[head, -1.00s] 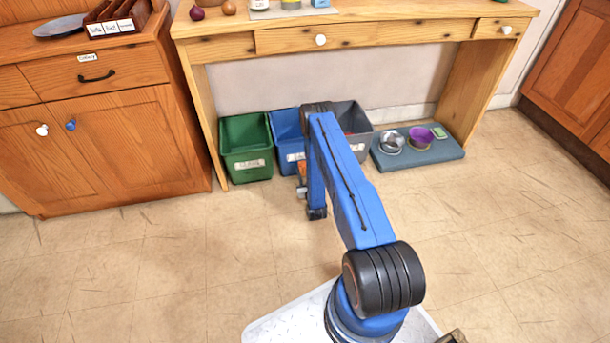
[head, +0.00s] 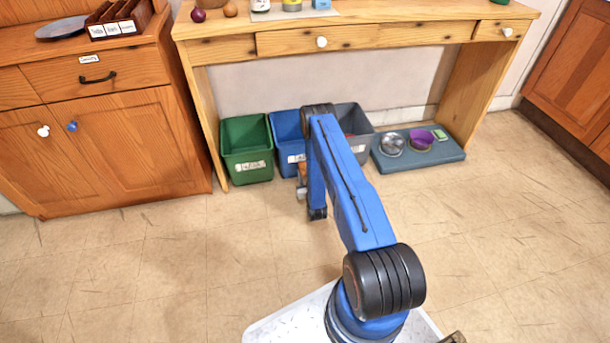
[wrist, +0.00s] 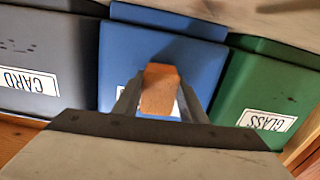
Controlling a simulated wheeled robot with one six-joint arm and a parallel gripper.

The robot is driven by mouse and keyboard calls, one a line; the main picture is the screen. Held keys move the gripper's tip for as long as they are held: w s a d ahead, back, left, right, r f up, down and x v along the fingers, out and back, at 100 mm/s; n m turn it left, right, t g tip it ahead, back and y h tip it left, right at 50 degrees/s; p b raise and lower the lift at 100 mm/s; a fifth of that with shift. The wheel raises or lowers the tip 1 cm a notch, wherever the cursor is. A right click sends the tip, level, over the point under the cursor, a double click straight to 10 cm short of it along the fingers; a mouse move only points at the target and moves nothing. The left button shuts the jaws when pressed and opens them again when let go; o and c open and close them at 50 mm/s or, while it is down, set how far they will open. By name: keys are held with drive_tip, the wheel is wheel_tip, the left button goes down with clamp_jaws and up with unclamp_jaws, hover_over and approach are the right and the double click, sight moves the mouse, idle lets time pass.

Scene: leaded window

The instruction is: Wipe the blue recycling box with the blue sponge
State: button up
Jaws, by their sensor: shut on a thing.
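The blue recycling box (head: 286,124) stands on the floor under the wooden table, between a green box and a grey box. My arm hides part of it. In the wrist view, upside down, its blue front (wrist: 190,62) fills the middle, with its white label partly hidden. My gripper (wrist: 160,98) is shut on an orange-brown block (wrist: 160,85) in front of this box. The block looks orange, not blue. I cannot tell whether it touches the box. A small blue block (head: 322,4) lies on the table top at the upper edge of the head view.
The green box (head: 246,150) and grey box (head: 354,118) stand close on either side. A blue-grey mat (head: 440,158) with a metal bowl (head: 391,144) and a purple bowl (head: 421,139) lies right of them. A table leg (head: 203,125) stands at the left. The floor in front is clear.

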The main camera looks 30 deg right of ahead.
drive_tip(key=shift+w+d, duration=0.15)
drive_tip(key=shift+w, duration=0.35)
drive_tip(key=shift+d, duration=0.15)
drive_tip(key=d, duration=0.3)
drive_tip(key=shift+s+d, duration=0.1)
drive_tip(key=shift+s, duration=0.3)
drive_tip(key=shift+w, duration=0.1)
drive_tip(key=shift+w+a, duration=0.2)
drive_tip(key=shift+a, duration=0.65)
drive_tip(key=shift+w+a, duration=0.15)
drive_tip(key=shift+a, duration=0.7)
drive_tip(key=shift+s, duration=0.1)
drive_tip(key=shift+v, duration=2.95)
